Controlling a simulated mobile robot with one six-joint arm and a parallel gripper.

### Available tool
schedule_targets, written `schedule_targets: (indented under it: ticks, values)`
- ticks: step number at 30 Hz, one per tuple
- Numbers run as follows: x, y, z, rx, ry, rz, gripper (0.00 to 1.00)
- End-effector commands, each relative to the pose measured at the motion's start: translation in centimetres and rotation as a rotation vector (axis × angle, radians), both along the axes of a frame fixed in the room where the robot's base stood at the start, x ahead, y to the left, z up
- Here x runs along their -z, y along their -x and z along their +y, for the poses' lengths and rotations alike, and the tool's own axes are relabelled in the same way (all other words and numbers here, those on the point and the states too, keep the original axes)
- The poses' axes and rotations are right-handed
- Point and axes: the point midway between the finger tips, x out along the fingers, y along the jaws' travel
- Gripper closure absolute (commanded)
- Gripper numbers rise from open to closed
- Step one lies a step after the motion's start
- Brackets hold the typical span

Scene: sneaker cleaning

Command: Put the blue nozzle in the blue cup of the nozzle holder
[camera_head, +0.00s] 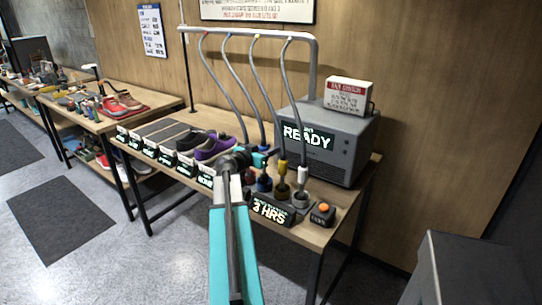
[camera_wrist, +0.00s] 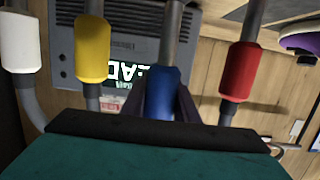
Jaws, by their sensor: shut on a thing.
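My gripper (camera_head: 264,156) is shut on the blue nozzle (camera_wrist: 168,92), which stands between the dark fingers in the wrist view. In the head view the blue nozzle is mostly hidden by my gripper, with its grey hose running up to the overhead rail. The nozzle holder is a row of cups near the table's front edge. The blue cup (camera_head: 264,184) is just below my gripper in the head view. I cannot tell how far the nozzle tip is from it.
A red nozzle (camera_wrist: 238,70) shows in the wrist view. A grey machine (camera_head: 335,140) reading READY stands behind. Purple sneakers (camera_head: 217,147) and labelled bins lie left. An orange-button box (camera_head: 322,213) sits right.

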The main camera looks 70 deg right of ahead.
Motion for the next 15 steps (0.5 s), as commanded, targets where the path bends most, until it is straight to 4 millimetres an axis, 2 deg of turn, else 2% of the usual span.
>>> schedule_targets:
  ticks: [4, 15]
  values:
    - [-0.1, -0.1, -1.3, 0.000, 0.001, 0.001, 1.00]
    - [3.2, 0.0, -1.1, 0.000, 0.000, 0.001, 1.00]
